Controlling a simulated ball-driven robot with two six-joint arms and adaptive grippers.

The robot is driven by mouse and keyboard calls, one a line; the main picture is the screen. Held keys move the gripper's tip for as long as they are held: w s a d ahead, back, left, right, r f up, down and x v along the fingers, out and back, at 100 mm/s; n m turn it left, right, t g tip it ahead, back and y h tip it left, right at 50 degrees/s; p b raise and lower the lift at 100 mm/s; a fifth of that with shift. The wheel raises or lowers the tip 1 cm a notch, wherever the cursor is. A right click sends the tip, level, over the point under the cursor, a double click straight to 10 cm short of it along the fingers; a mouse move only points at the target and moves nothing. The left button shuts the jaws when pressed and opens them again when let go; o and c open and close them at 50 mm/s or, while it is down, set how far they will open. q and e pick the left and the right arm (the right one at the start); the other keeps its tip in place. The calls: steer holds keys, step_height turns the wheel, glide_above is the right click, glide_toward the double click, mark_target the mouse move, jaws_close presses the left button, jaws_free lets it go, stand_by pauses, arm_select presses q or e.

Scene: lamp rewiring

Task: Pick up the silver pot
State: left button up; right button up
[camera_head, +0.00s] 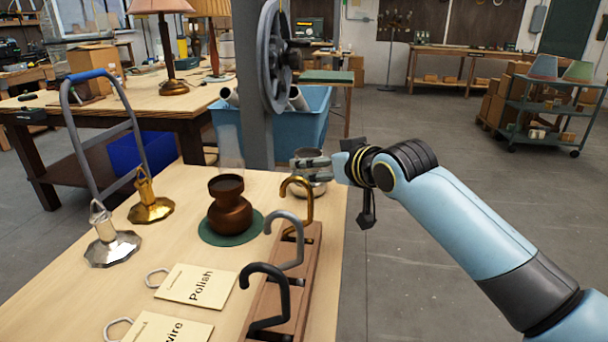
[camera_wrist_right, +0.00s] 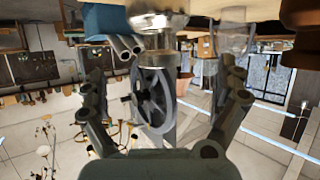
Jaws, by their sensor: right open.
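The silver pot (camera_head: 313,188) stands at the far right edge of the light wooden table, partly hidden behind my right gripper (camera_head: 312,163). In the right wrist view, which looks upside down, the silver pot (camera_wrist_right: 158,22) shows at the top middle, beyond the fingers. My left gripper is not in view.
A brown pot (camera_head: 230,208) sits on a green mat (camera_head: 218,238), with a clear glass (camera_head: 231,150) behind it. A hook rack (camera_head: 293,305) stands in front of the silver pot. Silver (camera_head: 112,248) and gold (camera_head: 151,210) lamp parts stand left. A grey post with a wheel (camera_head: 270,60) rises behind.

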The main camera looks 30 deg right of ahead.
steer(key=x, duration=0.3)
steer(key=shift+w, duration=0.2)
steer(key=x, duration=0.5)
steer(key=shift+f+b, duration=0.35)
steer(key=shift+f, duration=0.05)
steer(key=shift+s, duration=0.1)
steer(key=c, duration=0.5)
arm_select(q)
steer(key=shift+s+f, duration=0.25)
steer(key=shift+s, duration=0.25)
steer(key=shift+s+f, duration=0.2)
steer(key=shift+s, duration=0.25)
arm_select(e)
steer(key=c, duration=1.5)
